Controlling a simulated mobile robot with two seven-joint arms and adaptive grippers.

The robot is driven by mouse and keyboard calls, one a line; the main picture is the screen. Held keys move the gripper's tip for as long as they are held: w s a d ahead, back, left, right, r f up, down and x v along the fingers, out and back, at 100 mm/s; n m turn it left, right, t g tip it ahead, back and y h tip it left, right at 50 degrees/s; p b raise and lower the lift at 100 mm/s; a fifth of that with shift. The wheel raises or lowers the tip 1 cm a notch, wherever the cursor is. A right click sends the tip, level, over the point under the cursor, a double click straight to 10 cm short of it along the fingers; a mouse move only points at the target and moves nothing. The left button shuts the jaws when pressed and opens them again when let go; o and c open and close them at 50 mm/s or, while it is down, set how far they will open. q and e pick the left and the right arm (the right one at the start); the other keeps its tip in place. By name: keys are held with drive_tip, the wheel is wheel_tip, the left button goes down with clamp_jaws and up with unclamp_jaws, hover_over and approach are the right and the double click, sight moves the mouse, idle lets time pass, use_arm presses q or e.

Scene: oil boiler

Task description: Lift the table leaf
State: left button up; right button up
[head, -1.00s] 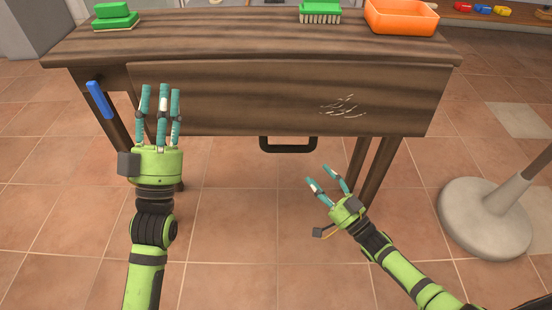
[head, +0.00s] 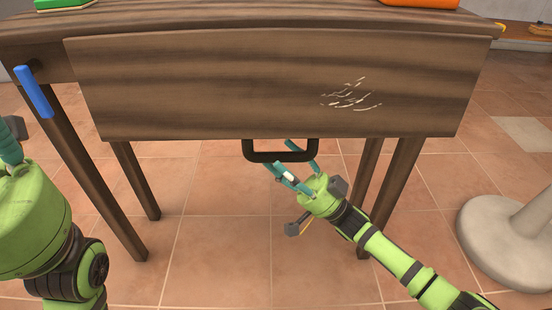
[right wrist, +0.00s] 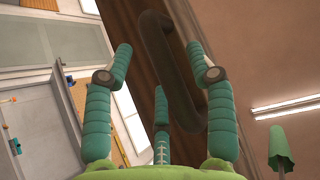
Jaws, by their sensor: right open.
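The table leaf (head: 230,85) is a dark wooden panel hanging down at the front of the table (head: 270,20), with pale scratches on its right half. A black handle (head: 250,152) sits at its lower edge. My right gripper (head: 281,155) is open just below and at the handle, its teal fingers pointing up toward it. In the right wrist view the handle (right wrist: 180,70) lies between the spread fingers; I cannot tell if they touch it. My left gripper (head: 10,145) is cut off at the left edge, away from the leaf.
A blue lever (head: 34,92) sticks out at the table's left side. Green (head: 65,4) and orange (head: 420,3) objects rest on the tabletop. A round grey base with a post (head: 510,245) stands on the right. The tiled floor under the table is clear.

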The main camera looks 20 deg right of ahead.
drive_tip(key=shift+x, duration=1.1)
clamp_jaws()
